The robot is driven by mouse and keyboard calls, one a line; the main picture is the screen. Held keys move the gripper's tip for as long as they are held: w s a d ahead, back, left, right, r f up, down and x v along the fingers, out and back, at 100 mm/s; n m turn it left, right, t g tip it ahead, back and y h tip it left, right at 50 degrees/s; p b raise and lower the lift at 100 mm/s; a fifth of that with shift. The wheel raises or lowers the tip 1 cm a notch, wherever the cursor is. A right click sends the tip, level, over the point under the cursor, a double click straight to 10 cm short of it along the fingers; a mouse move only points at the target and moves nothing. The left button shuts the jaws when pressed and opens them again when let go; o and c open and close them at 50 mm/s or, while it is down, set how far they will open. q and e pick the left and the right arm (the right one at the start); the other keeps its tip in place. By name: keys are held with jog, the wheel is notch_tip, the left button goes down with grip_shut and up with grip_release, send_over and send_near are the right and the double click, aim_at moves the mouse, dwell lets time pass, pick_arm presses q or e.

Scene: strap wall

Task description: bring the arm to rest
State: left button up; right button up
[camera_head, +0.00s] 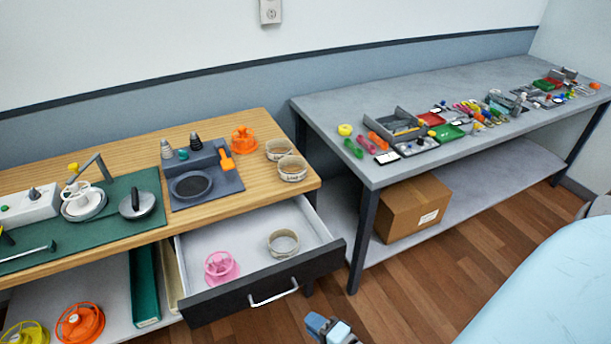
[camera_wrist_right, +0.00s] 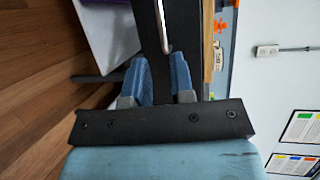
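My right gripper (camera_head: 318,320) shows at the bottom edge of the head view, in front of the open drawer (camera_head: 257,287) and apart from its metal handle (camera_head: 273,293). In the right wrist view its two blue fingers (camera_wrist_right: 161,65) stand apart with nothing between them. The dark drawer front (camera_wrist_right: 148,15) and the handle (camera_wrist_right: 163,30) lie beyond the fingertips. My left gripper is in neither view.
The drawer juts out from the wooden table and holds a pink part (camera_head: 220,267) and a round ring (camera_head: 284,243). A grey bench (camera_head: 440,85) with many small items stands to the right, a cardboard box (camera_head: 411,207) on its lower shelf. Wooden floor (camera_head: 430,275) is clear.

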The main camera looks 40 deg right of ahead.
jog(key=shift+r, duration=0.1)
jog(key=s+a+r+n+g+p, duration=0.2)
jog(key=r+n, duration=0.3)
jog(key=n, duration=0.5)
jog(key=s+a+r+n+g+p, duration=0.2)
jog(key=a+r+n+p, duration=0.2)
jog(key=n, duration=0.5)
jog(key=shift+s+a+r+n+g, duration=0.15)
jog(key=shift+a+r+n+g, duration=0.2)
jog(key=shift+r, duration=0.4)
